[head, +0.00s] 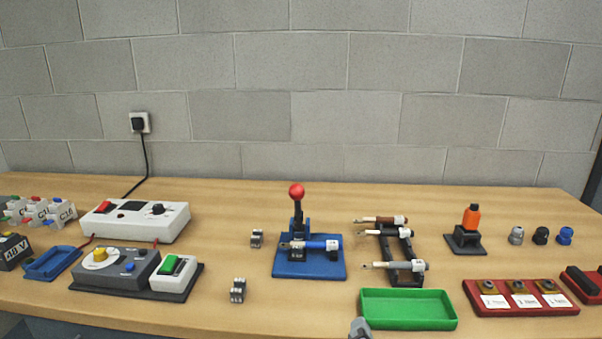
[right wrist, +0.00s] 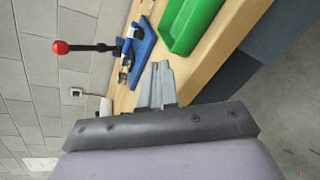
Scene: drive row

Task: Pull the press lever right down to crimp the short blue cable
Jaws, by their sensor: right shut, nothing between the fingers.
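The press has a blue base (head: 338,271) and a dark body in the middle of the bench. Its lever (head: 298,208) stands upright with a red ball knob (head: 296,190) on top. The short blue cable (head: 318,245) lies level across the press. In the right wrist view the red knob (right wrist: 60,47), the dark lever (right wrist: 90,47) and the blue base (right wrist: 145,45) show beyond the fingers. My right gripper (right wrist: 161,66) is shut and empty, apart from the press. Its tip (head: 359,326) shows at the bottom of the head view, in front of the green tray. My left gripper is not in view.
The green tray (head: 408,323) lies right of the press, near the front edge. A dark rack (head: 391,251) holding cables stands behind it. Small metal parts (head: 238,291) lie left of the press. A white box (head: 135,224) and a control unit stand farther left.

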